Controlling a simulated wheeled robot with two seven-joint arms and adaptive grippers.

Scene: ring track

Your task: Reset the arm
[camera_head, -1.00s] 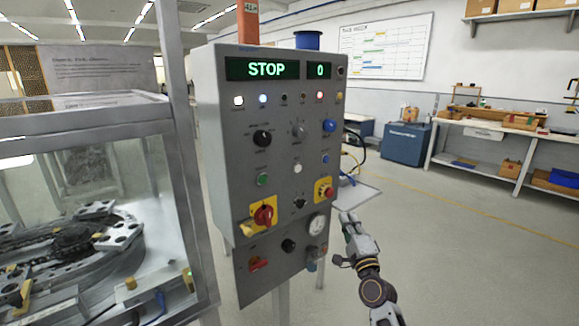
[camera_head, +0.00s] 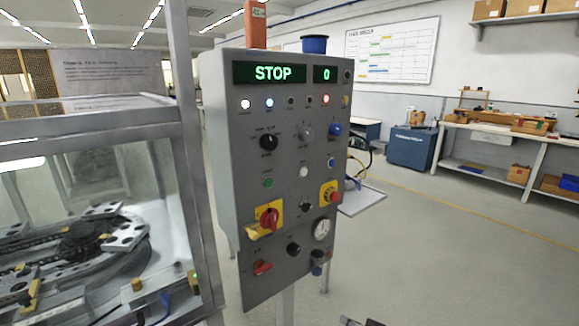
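The grey control panel (camera_head: 285,215) stands upright in the middle of the head view. Its green displays read "STOP" (camera_head: 273,73) and "0" (camera_head: 326,74). White, blue and red lamps are lit in the row below. It carries a red rotary switch (camera_head: 268,219) on a yellow plate and a red button (camera_head: 331,195) on another. A small dark piece, probably part of my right arm, shows at the bottom edge right of the panel. Neither gripper can be made out.
A glass-walled enclosure (camera_head: 90,122) with the ring track (camera_head: 70,262) inside stands close on the left. A small grey shelf (camera_head: 362,200) juts out behind the panel's right side. A workbench (camera_head: 500,128) and blue cabinet (camera_head: 411,147) stand at the back right. The floor at right is clear.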

